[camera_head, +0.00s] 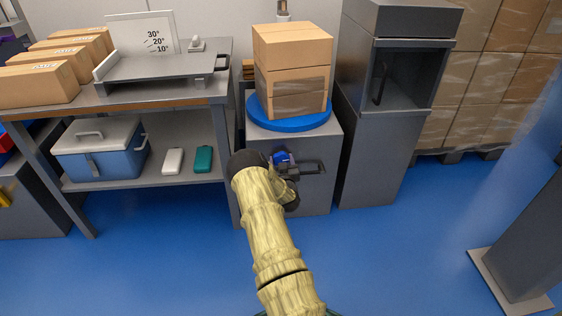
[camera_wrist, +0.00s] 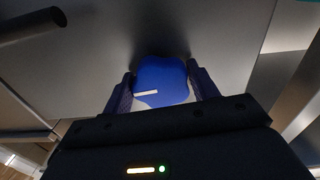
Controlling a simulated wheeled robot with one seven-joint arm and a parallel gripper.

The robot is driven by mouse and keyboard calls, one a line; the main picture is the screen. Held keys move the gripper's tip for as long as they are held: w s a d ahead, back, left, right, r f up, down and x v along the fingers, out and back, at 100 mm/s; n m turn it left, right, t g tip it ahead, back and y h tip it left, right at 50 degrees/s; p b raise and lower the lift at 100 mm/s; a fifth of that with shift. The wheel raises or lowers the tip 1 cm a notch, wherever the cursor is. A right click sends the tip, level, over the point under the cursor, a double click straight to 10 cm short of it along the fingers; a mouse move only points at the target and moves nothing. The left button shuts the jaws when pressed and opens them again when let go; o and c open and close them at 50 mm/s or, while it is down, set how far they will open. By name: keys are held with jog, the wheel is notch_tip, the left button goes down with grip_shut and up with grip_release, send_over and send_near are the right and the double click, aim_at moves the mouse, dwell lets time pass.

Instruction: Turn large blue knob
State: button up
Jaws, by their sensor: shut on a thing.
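The large blue knob (camera_wrist: 162,82) is on the front face of a grey cabinet (camera_head: 318,190). In the wrist view it sits between the two fingers of my gripper (camera_wrist: 162,92), which are shut on its sides. A short white mark shows on the knob, slightly tilted from level. In the head view a small part of the knob (camera_head: 281,157) shows past my gripper (camera_head: 284,164); the rest is hidden. A round blue turntable (camera_head: 290,123) lies on the cabinet top with a stack of cardboard boxes (camera_head: 292,57) on it.
A dark bar handle (camera_head: 312,167) juts from the cabinet right of the knob. A workbench (camera_head: 170,97) with boxes and an angle plate stands left, a blue-and-white cooler (camera_head: 98,150) on its shelf. A tall grey cabinet (camera_head: 372,150) stands right. The blue floor in front is clear.

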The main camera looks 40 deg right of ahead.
jog(key=n, duration=0.4)
jog(key=shift+p, duration=0.3)
jog(key=n, duration=0.4)
jog(key=shift+n, duration=0.3)
jog(key=n, duration=0.4)
jog(key=shift+n, duration=1.9)
jog(key=shift+s+r, duration=0.1)
jog(key=o, duration=1)
jog(key=shift+d, duration=0.1)
jog(key=p+v, duration=0.5)
jog(key=v, duration=1.2)
jog(key=shift+s+p, duration=0.1)
jog(key=shift+p, duration=0.3)
